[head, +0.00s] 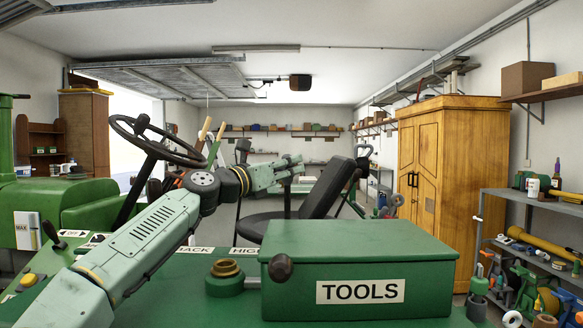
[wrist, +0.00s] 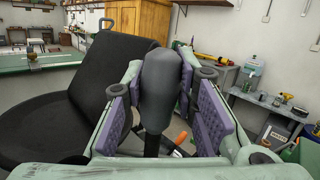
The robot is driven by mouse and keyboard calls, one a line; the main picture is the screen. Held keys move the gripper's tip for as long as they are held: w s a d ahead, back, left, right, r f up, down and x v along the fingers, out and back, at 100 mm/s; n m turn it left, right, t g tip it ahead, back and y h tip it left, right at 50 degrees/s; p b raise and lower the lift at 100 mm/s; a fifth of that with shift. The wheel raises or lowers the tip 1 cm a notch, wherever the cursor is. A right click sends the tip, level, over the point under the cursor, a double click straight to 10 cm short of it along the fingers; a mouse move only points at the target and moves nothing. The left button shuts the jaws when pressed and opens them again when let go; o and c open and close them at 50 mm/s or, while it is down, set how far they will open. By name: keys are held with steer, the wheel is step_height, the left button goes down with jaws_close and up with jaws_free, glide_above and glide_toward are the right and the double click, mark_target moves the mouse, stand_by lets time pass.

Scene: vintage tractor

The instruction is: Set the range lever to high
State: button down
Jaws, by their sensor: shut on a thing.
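My gripper (head: 292,168) is out at the end of my arm, in front of the black seat. In the wrist view my gripper (wrist: 164,95) is shut on a dark grey lever knob (wrist: 160,85), with a purple pad on each side. A dark shaft (wrist: 152,145) runs down below the knob. The knob stands roughly upright; its base is hidden. In the head view a HIGH label (head: 246,251) lies on the green panel, partly cut off by the toolbox. I cannot see a label beside the held knob.
A green TOOLS box (head: 360,290) stands at the front right, with a dark round knob (head: 281,267) before it. The steering wheel (head: 158,140) is left of my gripper. The black seat (wrist: 80,105) is close on the left in the wrist view. A grey shelf (wrist: 260,105) is behind.

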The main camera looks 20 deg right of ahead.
steer(key=shift+w+a, duration=0.1)
steer(key=shift+a, duration=0.15)
steer(key=c, duration=1.2)
jaws_free()
steer(key=shift+c, duration=0.2)
steer(key=v, duration=1.2)
steer(key=shift+c, duration=0.2)
